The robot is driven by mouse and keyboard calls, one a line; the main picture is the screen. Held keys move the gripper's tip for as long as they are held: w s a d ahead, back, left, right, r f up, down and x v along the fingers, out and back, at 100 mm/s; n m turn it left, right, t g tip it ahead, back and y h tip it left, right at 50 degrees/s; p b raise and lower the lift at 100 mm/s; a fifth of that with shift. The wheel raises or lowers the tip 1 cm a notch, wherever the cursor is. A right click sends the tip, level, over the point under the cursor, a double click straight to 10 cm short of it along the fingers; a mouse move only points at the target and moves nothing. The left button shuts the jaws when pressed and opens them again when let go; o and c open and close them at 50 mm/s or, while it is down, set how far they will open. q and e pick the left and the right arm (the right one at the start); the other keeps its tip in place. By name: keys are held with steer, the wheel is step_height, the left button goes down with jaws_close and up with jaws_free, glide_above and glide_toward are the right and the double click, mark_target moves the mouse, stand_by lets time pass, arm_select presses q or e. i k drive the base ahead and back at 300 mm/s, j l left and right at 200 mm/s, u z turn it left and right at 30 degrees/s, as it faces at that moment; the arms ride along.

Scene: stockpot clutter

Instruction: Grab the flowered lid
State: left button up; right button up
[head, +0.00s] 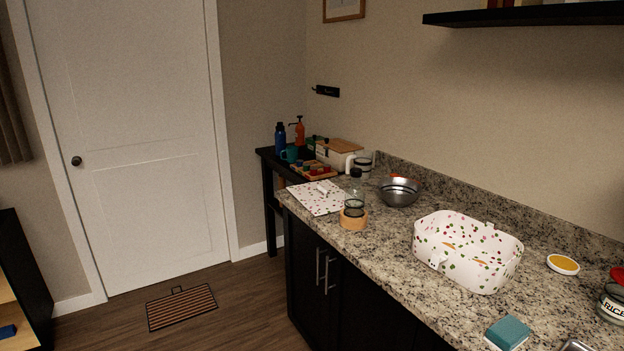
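The flowered lid (312,198) is a flat white piece with small coloured spots. It lies at the far left end of the granite counter, with a small raised handle on top. A matching white flowered pot (465,252) stands open on the counter to the right, nearer to me, with a few orange things inside. The lid's right edge is close to a glass jar with a wooden base. Neither of my grippers shows in the head view.
The glass jar on a wooden base (353,212) and a metal bowl (399,192) stand between lid and pot. A teal sponge (508,332), a yellow-topped dish (563,264) and a rice jar (611,303) are at right. A dark side table (265,160) with bottles stands behind.

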mark_target(322, 197)
steer(key=i+j, duration=0.25)
steer(key=i, duration=0.2)
steer(key=i+j+u, duration=0.15)
steer(key=i, duration=0.3)
steer(key=i+j, duration=0.3)
steer(key=i, duration=0.15)
steer(key=u, duration=0.05)
